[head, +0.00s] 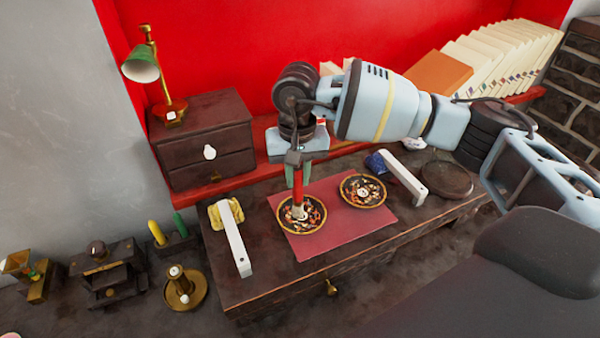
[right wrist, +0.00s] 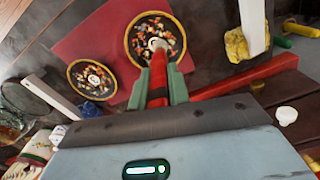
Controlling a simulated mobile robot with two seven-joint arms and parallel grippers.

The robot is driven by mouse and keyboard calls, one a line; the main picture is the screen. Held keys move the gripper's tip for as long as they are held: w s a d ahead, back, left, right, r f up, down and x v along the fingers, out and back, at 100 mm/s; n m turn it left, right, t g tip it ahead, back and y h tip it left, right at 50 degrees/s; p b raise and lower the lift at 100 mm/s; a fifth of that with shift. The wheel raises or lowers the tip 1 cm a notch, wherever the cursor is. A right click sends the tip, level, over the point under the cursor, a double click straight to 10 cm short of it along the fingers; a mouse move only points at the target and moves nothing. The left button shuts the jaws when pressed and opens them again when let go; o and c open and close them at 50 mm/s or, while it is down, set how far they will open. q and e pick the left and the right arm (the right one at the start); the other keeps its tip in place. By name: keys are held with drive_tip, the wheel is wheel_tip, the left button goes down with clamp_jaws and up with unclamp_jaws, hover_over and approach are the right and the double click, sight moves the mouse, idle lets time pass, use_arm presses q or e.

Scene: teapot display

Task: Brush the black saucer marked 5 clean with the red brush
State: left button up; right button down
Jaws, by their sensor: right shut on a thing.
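My right gripper (head: 298,172) is shut on the red brush (head: 298,188), its handle upright between green fingers. The brush also shows in the right wrist view (right wrist: 158,75). Its pale tip is down at the middle of the nearer-left black saucer (head: 317,227), which has a gold rim and many coloured bits on it. A second black saucer (head: 362,206), also with bits and a white mark at its centre, lies to the right. I cannot read the number on either; the brush covers the middle of the left one. My left gripper is out of view.
Both saucers lie on a red mat (head: 338,232) on a dark wooden table. A white bar with a yellow cloth (head: 217,215) is at left; another white bar (head: 404,178), a blue item (head: 375,163) and a dark round plate (head: 447,180) are at right. A drawer box (head: 205,140) stands behind.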

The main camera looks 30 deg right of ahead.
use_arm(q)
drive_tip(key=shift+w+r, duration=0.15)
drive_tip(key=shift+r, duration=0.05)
use_arm(e)
drive_tip(key=shift+s+d+f, duration=0.15)
drive_tip(key=shift+s+d, duration=0.5)
drive_tip(key=shift+d, duration=0.05)
